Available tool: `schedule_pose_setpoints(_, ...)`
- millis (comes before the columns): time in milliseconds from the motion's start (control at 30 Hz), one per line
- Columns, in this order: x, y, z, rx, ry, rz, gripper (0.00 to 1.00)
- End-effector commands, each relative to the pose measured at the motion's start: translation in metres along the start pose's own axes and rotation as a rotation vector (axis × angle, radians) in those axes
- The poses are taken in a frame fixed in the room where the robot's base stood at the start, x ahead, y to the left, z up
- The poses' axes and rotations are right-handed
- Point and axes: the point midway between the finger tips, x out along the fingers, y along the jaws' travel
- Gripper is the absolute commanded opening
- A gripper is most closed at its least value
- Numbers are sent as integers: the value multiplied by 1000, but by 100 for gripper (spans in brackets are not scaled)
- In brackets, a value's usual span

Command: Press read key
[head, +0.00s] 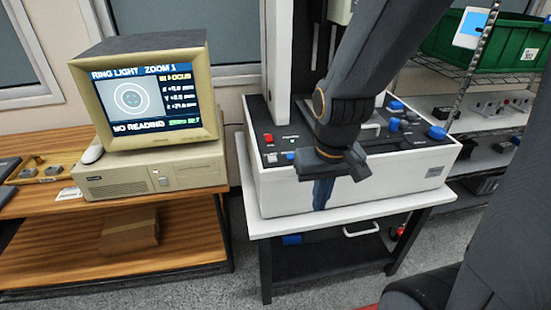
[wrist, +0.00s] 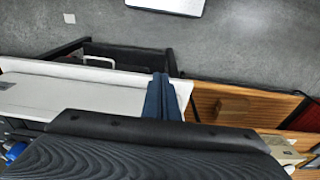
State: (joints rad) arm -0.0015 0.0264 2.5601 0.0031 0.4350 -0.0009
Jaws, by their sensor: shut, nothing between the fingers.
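My gripper (head: 321,203) is shut and empty. Its blue fingers point down in front of the white front face of the measuring machine (head: 275,195). They also show in the wrist view (wrist: 159,80), over the machine's white edge. I cannot read which key is the read key, and my arm hides part of the panel. The monitor (head: 140,98) shows "RING LIGHT ZOOM 1" and "NO READING".
The beige computer (head: 150,172) stands on a wooden bench (head: 70,235) at the left. Blue knobs (head: 437,132) sit on the machine's right side. A green bin (head: 490,42) is on the wire rack at the right. Grey floor (head: 235,285) lies open in front.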

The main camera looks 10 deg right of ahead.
Motion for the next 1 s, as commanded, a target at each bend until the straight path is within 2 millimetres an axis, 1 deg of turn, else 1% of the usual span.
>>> schedule_pose_setpoints(267,0,0,-1,20,-1,-4,0)
schedule_pose_setpoints(367,-2,-5,-5,136,-10,-29,0)
schedule_pose_setpoints(433,-5,-12,-11,301,-26,-63,0)
schedule_pose_setpoints(467,-6,-14,-15,393,-34,-82,0)
schedule_pose_setpoints(567,-11,-25,-34,768,-76,-160,0)
schedule_pose_setpoints(600,-13,-29,-44,933,-99,-195,0)
schedule_pose_setpoints(667,-16,-35,-60,1186,-138,-248,0)
schedule_pose_setpoints(700,-19,-38,-72,1351,-167,-284,0)
schedule_pose_setpoints(767,-22,-40,-92,1599,-217,-340,0)
schedule_pose_setpoints(800,-25,-41,-106,1762,-255,-378,0)
schedule_pose_setpoints(833,-27,-41,-118,1884,-285,-408,0)
schedule_pose_setpoints(867,-29,-40,-128,2004,-318,-437,0)
schedule_pose_setpoints(900,-32,-38,-144,2158,-363,-478,0)
schedule_pose_setpoints(1000,-37,-29,-180,2507,-489,-577,0)
